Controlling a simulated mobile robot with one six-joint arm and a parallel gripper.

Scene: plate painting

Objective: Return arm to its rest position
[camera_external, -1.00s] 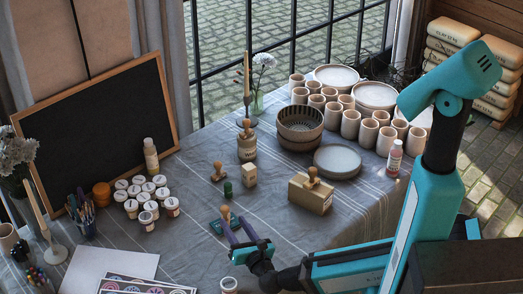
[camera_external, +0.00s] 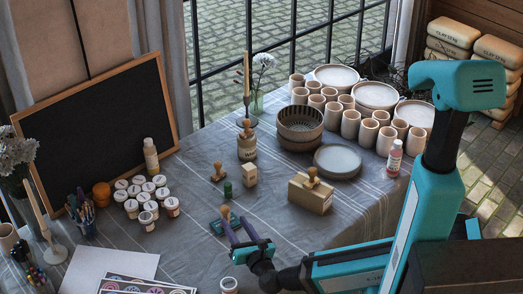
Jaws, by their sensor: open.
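My teal arm comes in from the lower right, and its gripper (camera_external: 236,229) is low over the front of the cloth-covered table (camera_external: 345,225). Its two purple fingers are apart and point up and left. The stamp's lower part is partly hidden by the fingers. I cannot tell whether the fingers touch it.
A stamp on a wooden box (camera_external: 311,195), a grey plate (camera_external: 338,161), a bowl (camera_external: 299,128) and several cups (camera_external: 351,124) stand to the right. Paint jars (camera_external: 132,208) and a blackboard (camera_external: 100,130) are to the left. A small jar (camera_external: 229,285) is near the front edge.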

